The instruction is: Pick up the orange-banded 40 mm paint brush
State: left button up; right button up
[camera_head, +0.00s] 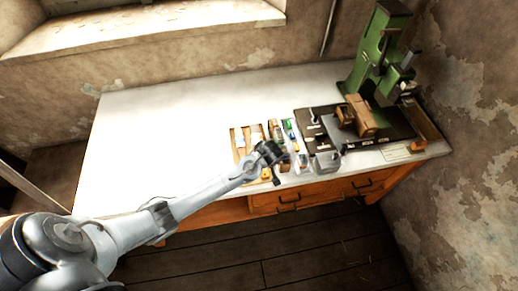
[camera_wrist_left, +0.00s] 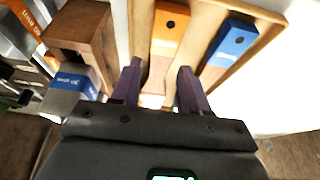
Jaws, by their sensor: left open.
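The orange-banded brush (camera_wrist_left: 170,32) lies in a shallow wooden tray (camera_wrist_left: 262,10) in the left wrist view. Its orange part has a dark hole, and brown wood shows below it. My left gripper (camera_wrist_left: 157,70) is open, with its two dark fingers on either side of the brush's lower part. I cannot tell whether the fingers touch it. In the head view my left gripper (camera_head: 270,155) is over the tray (camera_head: 236,137) near the bench's front edge and hides part of it. My right gripper is not in view.
A blue-banded brush (camera_wrist_left: 232,42) lies right of the orange one in the same tray. Left of the tray are a brown wooden piece (camera_wrist_left: 82,28) and a blue-labelled item (camera_wrist_left: 75,80). A green press (camera_head: 375,50) stands at the back right. The bench's left side (camera_head: 150,130) is clear.

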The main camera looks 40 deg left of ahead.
pick_arm(q)
jog(key=shift+x, duration=1.45)
jog(key=shift+s, duration=0.1)
grip_shut()
